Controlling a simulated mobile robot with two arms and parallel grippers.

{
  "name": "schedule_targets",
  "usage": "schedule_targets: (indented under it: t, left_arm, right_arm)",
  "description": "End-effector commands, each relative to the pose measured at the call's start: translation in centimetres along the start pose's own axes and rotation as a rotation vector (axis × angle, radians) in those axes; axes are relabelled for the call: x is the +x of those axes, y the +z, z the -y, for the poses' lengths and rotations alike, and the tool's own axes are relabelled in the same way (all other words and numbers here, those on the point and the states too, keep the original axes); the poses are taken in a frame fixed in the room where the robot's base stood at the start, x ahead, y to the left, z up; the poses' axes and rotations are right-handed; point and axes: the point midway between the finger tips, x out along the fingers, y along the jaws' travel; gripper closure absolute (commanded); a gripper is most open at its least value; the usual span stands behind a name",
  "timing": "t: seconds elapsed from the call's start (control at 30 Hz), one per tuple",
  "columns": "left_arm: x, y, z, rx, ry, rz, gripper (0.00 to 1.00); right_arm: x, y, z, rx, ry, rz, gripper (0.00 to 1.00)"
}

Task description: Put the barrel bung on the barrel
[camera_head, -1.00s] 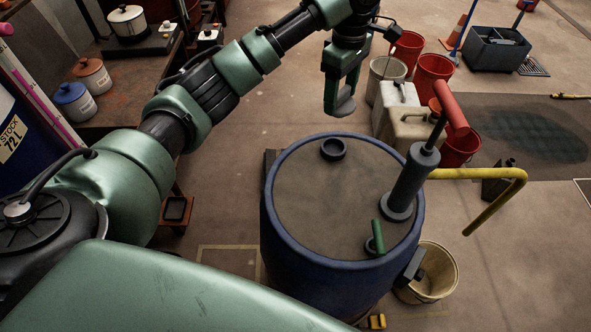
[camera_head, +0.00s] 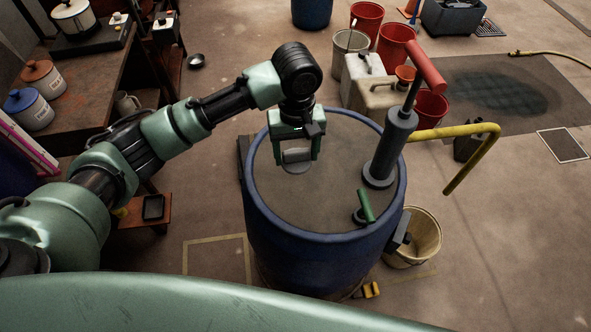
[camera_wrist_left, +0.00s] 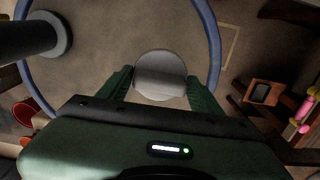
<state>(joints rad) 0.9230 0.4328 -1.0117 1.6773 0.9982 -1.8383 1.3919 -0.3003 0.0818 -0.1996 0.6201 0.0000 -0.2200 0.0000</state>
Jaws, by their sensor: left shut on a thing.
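The barrel (camera_head: 318,252) is a blue drum with a brown-grey top, standing upright in the middle of the head view. My left gripper (camera_head: 296,152) is over the far left part of its top, pointing down. It is shut on the barrel bung (camera_head: 296,158), a pale grey disc, which also shows between the fingers in the left wrist view (camera_wrist_left: 160,72). The barrel's round opening is hidden now, behind my gripper and the bung. I cannot tell whether the bung touches the barrel top. My right gripper is not in view.
A grey pump (camera_head: 388,150) with a red handle and a small green lever (camera_head: 366,206) stand on the right of the barrel top. A yellow pipe (camera_head: 450,131) sticks out to the right. Canisters (camera_head: 378,97) and red buckets (camera_head: 397,44) stand behind. A cream bucket (camera_head: 424,238) is beside the barrel.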

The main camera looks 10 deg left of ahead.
Motion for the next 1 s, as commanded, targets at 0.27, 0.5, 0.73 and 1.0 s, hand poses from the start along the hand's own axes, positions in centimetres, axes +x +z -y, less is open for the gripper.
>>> schedule_targets:
  t: [0.27, 0.5, 0.73, 1.0]
  left_arm:
    - [3.5, -0.1, 0.0, -0.001, 0.0, 0.0, 0.76]
    - [6.9, 0.0, 0.1, -0.003, -0.002, 0.0, 0.76]
    - [7.7, -0.1, 0.0, -0.001, 0.001, -0.002, 0.76]
    - [8.0, 0.0, 0.0, -0.001, 0.0, 0.0, 0.76]
  right_arm:
    - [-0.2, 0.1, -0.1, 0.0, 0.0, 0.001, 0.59]
    - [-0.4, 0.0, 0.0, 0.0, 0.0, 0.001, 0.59]
    - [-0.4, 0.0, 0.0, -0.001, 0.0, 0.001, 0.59]
    - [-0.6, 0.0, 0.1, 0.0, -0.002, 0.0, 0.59]
